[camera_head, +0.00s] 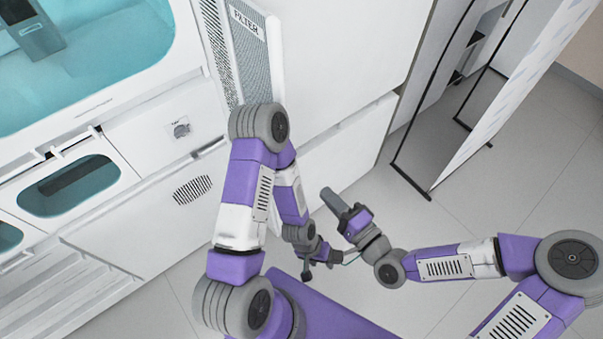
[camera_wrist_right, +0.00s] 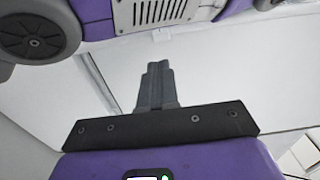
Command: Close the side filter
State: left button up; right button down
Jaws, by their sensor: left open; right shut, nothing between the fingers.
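The side filter (camera_head: 254,55) is a narrow white panel with a grey mesh and a "FILTER" label, at the top of the head view. It stands out at an angle from the white machine, beside a strip of mesh (camera_head: 217,45). My left arm rises in front of its lower end. My left gripper (camera_head: 307,272) hangs below the arm's wrist, well below the filter and apart from it; it is open, small in view. My right gripper (camera_head: 333,202) is shut and empty, below and right of the filter. Its closed fingers also show in the right wrist view (camera_wrist_right: 156,82).
The white machine (camera_head: 130,225) with teal windows fills the left. White cabinet fronts (camera_head: 345,45) stand right of the filter. A black-framed panel (camera_head: 490,110) stands at the upper right. The tiled floor (camera_head: 540,190) is clear at the right.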

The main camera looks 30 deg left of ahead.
pick_arm(q)
notch_tip(320, 180, down, 6)
jog(key=b, duration=0.4)
jog(key=shift+r+b, duration=0.25)
jog(key=shift+b, duration=0.1)
pick_arm(e)
jog(key=x, duration=1.1)
jog(key=shift+r, duration=0.1)
